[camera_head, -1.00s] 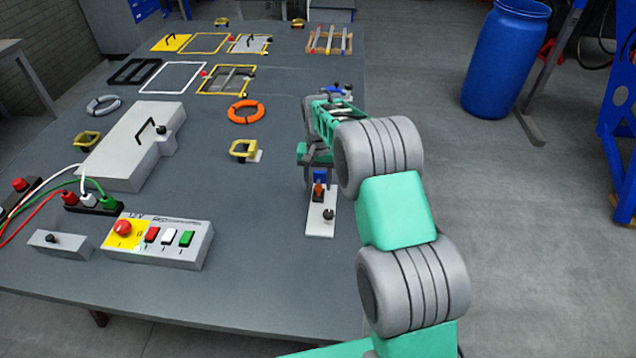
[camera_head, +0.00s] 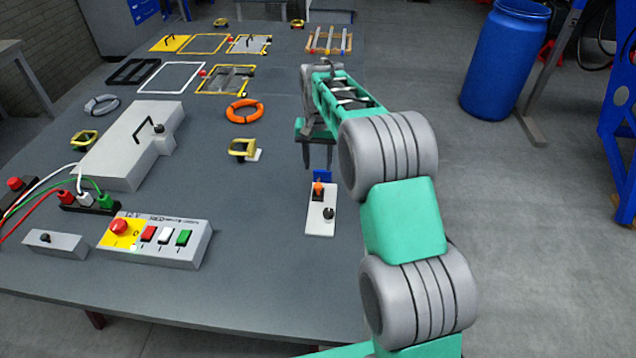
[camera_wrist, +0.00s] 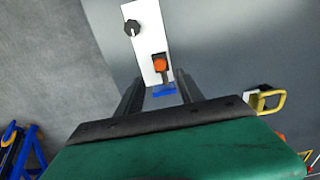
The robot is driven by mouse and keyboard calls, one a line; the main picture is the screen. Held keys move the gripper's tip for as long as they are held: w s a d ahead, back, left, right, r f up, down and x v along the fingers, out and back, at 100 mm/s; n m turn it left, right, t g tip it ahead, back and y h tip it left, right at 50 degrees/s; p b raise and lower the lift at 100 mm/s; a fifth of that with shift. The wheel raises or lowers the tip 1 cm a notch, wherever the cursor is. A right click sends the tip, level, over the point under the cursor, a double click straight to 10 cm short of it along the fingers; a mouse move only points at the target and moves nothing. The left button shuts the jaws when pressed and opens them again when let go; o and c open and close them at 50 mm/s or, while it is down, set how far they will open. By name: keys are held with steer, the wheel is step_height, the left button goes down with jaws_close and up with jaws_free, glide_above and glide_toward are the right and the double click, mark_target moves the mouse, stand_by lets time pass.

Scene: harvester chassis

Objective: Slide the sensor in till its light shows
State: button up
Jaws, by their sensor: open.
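A white mounting plate (camera_head: 321,222) lies on the table below my gripper. It carries a black knob (camera_head: 328,213) and a dark holder with an orange part (camera_head: 318,188); a blue block (camera_head: 321,175), which looks like the sensor, sits at its far end. In the wrist view the blue block (camera_wrist: 164,90) is next to the holder below the orange part (camera_wrist: 160,64). My gripper (camera_head: 318,166) is open and empty, fingers pointing down, above the blue block and apart from it. The orange part looks bright; whether this is a lit light, I cannot tell for sure.
A control box (camera_head: 155,242) with coloured buttons and a grey-white case (camera_head: 120,150) stand to the left. The table right of the plate ends close by.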

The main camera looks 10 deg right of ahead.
mark_target(319, 184)
step_height(319, 184, down, 3)
steer(key=b, duration=0.3)
steer(key=shift+w+f+b, duration=0.15)
steer(key=shift+b, duration=0.2)
steer(key=w+b, duration=0.1)
steer(key=b, duration=0.1)
steer(key=shift+w+f+t+b, duration=0.1)
steer(key=shift+f+t+b, duration=0.05)
steer(key=shift+t+b, duration=0.2)
steer(key=r+m, duration=0.1)
steer(key=m, duration=0.1)
steer(key=s+r+m, duration=0.1)
steer(key=m, duration=0.1)
steer(key=r+m, duration=0.1)
steer(key=m, duration=0.1)
steer(key=shift+s+r+m+p, duration=0.15)
steer(key=shift+r+m+p, duration=0.15)
steer(key=shift+r, duration=0.05)
steer(key=shift+f+m, duration=0.1)
steer(key=shift+m, duration=0.2)
step_height(319, 184, down, 8)
steer(key=shift+d+r+p, duration=0.1)
steer(key=shift+r+p, duration=0.05)
steer(key=shift+p, duration=0.4)
jaws_close()
